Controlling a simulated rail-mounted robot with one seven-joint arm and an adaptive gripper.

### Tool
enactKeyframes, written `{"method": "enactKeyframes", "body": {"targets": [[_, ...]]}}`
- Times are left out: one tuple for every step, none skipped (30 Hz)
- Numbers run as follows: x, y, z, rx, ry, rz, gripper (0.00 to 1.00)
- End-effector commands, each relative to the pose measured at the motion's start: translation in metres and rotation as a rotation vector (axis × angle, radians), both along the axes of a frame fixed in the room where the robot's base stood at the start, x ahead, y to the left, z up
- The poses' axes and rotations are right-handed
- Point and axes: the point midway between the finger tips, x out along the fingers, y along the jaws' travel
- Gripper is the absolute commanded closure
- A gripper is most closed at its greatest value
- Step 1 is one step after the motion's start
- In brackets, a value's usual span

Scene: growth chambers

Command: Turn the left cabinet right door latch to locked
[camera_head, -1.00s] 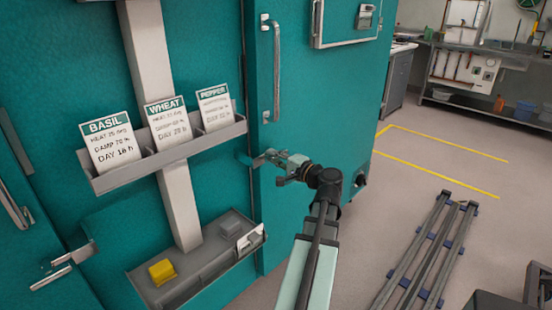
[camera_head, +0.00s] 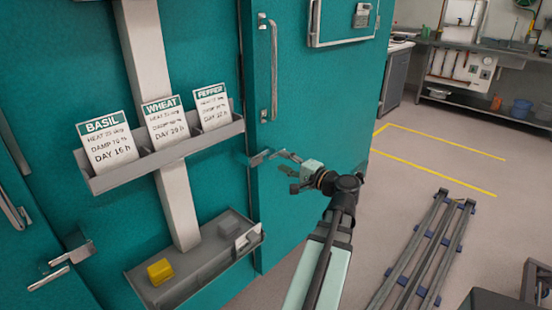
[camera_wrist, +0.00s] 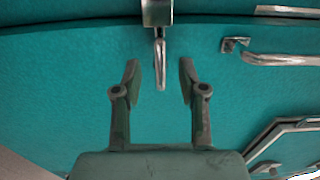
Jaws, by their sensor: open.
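The right door latch (camera_head: 258,158) is a small metal lever low on the teal door (camera_head: 310,110), at its left edge. In the head view it points right, roughly level. In the wrist view the lever (camera_wrist: 160,62) hangs from a metal mount and lies between the lines of my two fingers. My gripper (camera_head: 285,172) is open and empty, just right of the latch in the head view. In the wrist view its fingertips (camera_wrist: 158,75) stand apart on either side of the lever, with gaps on both sides.
A vertical handle (camera_head: 274,70) is above the latch. Left of it are a card rack (camera_head: 165,155) and a lower tray (camera_head: 205,262) with a yellow block (camera_head: 161,271). Another latch (camera_head: 70,258) is at lower left. Rails (camera_head: 425,250) lie on the floor at right.

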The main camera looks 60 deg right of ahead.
Motion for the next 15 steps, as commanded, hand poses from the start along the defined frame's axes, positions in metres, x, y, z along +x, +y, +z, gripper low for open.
{"method": "enactKeyframes", "body": {"targets": [[-0.011, 0.004, 0.0, 0.0, 0.0, -0.003, 0.58], [-0.016, 0.005, 0.0, 0.0, 0.0, -0.003, 0.58], [-0.023, 0.007, 0.0, -0.001, 0.0, -0.003, 0.58], [-0.028, 0.008, 0.0, -0.001, 0.0, -0.002, 0.58], [-0.032, 0.009, 0.0, -0.001, 0.0, -0.003, 0.58], [-0.038, 0.01, 0.0, -0.001, 0.0, -0.003, 0.58], [-0.041, 0.011, 0.0, -0.001, 0.0, -0.002, 0.58], [-0.045, 0.012, 0.0, -0.001, 0.0, -0.002, 0.58], [-0.049, 0.013, 0.0, -0.001, 0.0, -0.002, 0.58], [-0.051, 0.014, 0.0, -0.001, 0.0, -0.002, 0.58], [-0.053, 0.014, 0.0, -0.001, 0.0, -0.001, 0.58], [-0.055, 0.015, 0.0, -0.001, 0.001, 0.0, 0.58], [-0.056, 0.016, 0.0, -0.001, 0.001, 0.0, 0.58], [-0.058, 0.016, 0.0, -0.001, 0.0, 0.0, 0.58], [-0.059, 0.016, 0.0, -0.001, 0.001, 0.0, 0.58]]}}
